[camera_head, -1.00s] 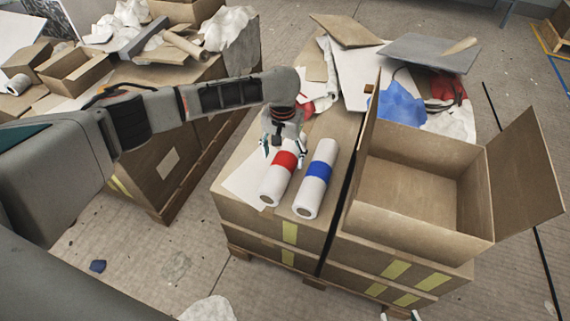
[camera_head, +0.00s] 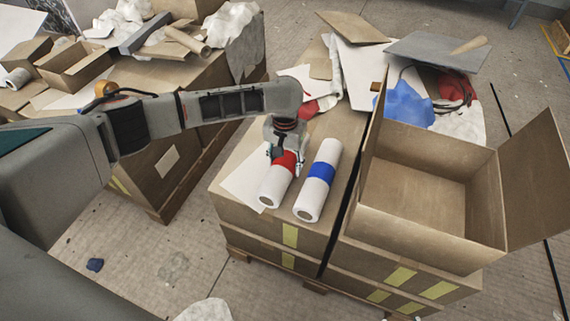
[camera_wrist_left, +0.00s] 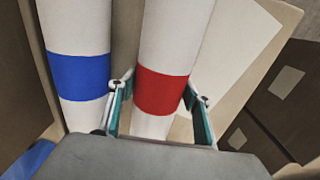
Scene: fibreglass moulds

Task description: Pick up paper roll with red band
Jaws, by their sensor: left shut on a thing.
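The paper roll with the red band (camera_head: 275,186) lies on a cardboard box top at the middle of the head view. My left gripper (camera_head: 285,157) is over its far part, shut on it at the red band, partly hiding the band. In the left wrist view the red-banded roll (camera_wrist_left: 165,88) runs between the two fingers of my left gripper (camera_wrist_left: 160,95), one on each side. The paper roll with the blue band (camera_head: 319,178) lies beside it on the right, apart from it; it also shows in the left wrist view (camera_wrist_left: 80,75). My right gripper is not in view.
A large open cardboard box (camera_head: 415,195) stands right of the rolls, its flap sticking out. White sheets, a blue crumpled piece (camera_head: 408,103) and a grey panel (camera_head: 435,50) lie behind. Another cluttered stack of boxes (camera_head: 160,150) stands to the left.

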